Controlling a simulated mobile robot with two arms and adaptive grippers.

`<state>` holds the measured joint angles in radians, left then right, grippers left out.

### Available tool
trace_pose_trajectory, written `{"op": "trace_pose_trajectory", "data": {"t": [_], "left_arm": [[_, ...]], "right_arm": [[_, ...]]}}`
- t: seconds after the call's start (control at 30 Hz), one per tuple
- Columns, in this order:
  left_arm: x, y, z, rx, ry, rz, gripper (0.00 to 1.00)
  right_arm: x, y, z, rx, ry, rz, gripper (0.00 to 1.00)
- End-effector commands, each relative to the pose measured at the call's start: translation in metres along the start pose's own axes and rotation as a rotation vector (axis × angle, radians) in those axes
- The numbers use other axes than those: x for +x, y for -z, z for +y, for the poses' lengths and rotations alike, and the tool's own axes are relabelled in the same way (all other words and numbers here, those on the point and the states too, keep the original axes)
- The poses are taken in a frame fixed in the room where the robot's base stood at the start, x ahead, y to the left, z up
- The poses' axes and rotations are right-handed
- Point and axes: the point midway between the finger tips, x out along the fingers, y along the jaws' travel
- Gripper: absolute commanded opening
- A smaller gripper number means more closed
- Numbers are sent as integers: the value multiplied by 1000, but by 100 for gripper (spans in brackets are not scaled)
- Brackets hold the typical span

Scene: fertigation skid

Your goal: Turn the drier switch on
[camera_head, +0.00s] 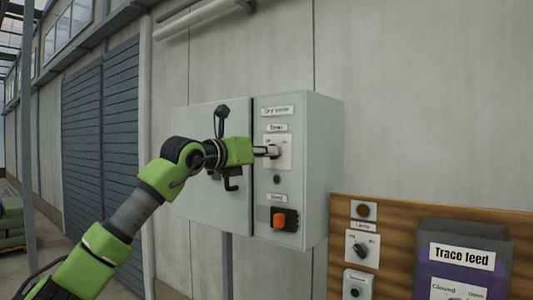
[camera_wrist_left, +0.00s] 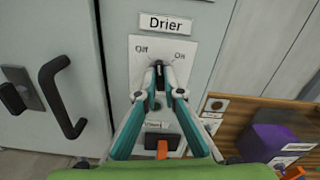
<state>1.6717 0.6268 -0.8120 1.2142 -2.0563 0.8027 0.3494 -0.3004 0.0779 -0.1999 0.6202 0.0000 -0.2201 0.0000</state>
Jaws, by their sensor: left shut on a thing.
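The drier switch has a pale plate (camera_head: 283,163) on the grey cabinet's right-hand panel, under a "Drier" label. The plate (camera_wrist_left: 142,62) also shows in the left wrist view, marked "Off" at left and "On" at right. My left gripper (camera_head: 270,151) reaches it from the left. In the left wrist view its fingertips (camera_wrist_left: 159,75) are closed together on the switch knob, between and below the two marks. The fingers hide most of the knob, so I cannot tell clearly which way it points. My right gripper is not in view.
Below the switch is a dark rocker with an orange part (camera_head: 279,220). A black door handle (camera_wrist_left: 62,98) stands out left of the switch. At right, a wooden board (camera_head: 395,213) carries another rotary switch (camera_head: 361,248), beside a purple-and-grey "Trace feed" container (camera_head: 462,275).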

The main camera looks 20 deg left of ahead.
Motion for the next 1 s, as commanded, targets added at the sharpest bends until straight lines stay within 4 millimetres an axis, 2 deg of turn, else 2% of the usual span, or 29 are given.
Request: {"op": "trace_pose_trajectory", "data": {"t": [0.6,1.0], "left_arm": [[1,2,0,582,1,4,0],[0,2,0,874,1,5,0]], "right_arm": [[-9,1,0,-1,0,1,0],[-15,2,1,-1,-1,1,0]]}}
